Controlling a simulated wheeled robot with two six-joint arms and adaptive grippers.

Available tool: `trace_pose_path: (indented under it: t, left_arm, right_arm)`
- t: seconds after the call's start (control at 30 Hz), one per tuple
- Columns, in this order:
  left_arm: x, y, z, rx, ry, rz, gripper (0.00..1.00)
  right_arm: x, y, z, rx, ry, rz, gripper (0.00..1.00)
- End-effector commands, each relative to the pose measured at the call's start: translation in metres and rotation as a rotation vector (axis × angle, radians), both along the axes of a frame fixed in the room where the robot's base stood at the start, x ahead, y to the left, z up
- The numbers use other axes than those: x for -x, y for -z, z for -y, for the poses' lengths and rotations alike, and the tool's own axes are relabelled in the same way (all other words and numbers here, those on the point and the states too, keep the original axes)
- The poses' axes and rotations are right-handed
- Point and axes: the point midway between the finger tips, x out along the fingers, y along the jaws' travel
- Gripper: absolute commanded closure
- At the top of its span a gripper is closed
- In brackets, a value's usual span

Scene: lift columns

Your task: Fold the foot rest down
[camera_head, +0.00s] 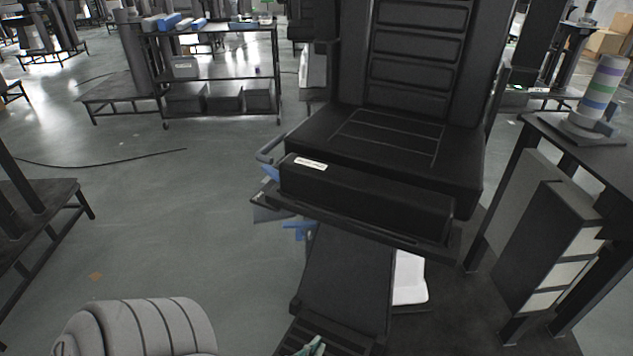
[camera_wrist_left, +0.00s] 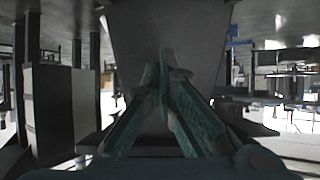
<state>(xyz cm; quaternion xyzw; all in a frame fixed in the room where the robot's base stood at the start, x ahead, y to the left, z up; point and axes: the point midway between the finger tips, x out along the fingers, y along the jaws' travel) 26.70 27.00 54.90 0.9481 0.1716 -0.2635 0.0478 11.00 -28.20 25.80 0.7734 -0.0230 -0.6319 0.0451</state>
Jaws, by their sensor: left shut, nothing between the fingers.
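A black padded chair (camera_head: 395,150) stands in the head view, with a thick padded bar (camera_head: 365,200) along its seat front. Below the bar, the dark flat foot rest panel (camera_head: 345,275) slopes down toward me, with a ribbed plate at its lower end. My left gripper (camera_head: 315,346) shows only as a green tip at the bottom edge, by that lower end. In the left wrist view its teal fingers (camera_wrist_left: 165,62) are shut and empty in front of a broad grey panel (camera_wrist_left: 190,30), apparently the foot rest. Contact cannot be told. My right gripper is not in view.
A dark table (camera_head: 580,135) with a striped cylinder (camera_head: 603,85) stands close on the right, with a drawer-like unit (camera_head: 550,245) beneath. A shelf cart (camera_head: 220,70) stands at back left. A low bench (camera_head: 40,215) is at left; floor between is clear.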

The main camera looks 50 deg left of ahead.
Motion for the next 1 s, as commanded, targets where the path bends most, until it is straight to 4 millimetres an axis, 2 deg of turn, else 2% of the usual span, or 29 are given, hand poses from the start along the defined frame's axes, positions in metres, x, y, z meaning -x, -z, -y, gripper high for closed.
trace_pose_path:
  t: [0.17, 0.27, 0.5, 0.6, 0.9, 1.0]
  left_arm:
    - [0.0, -0.006, 0.0, 0.001, -0.002, 0.001, 1.0]
    - [0.0, -0.025, 0.0, 0.001, -0.002, 0.005, 1.0]
    - [0.0, -0.084, 0.0, 0.001, -0.002, 0.004, 1.0]
    - [0.0, -0.097, 0.0, 0.001, -0.001, 0.002, 1.0]
    - [0.0, -0.1, 0.0, 0.0, 0.0, -0.001, 1.0]
    - [-0.001, -0.087, 0.002, -0.014, 0.022, -0.024, 1.0]
  right_arm:
    - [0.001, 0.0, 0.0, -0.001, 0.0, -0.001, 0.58]
    - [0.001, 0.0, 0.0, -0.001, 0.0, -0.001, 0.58]
    - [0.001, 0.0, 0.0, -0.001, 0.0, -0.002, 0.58]
    - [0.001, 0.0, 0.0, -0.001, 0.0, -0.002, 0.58]
    - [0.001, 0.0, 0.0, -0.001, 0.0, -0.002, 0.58]
    - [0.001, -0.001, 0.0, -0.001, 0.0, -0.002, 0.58]
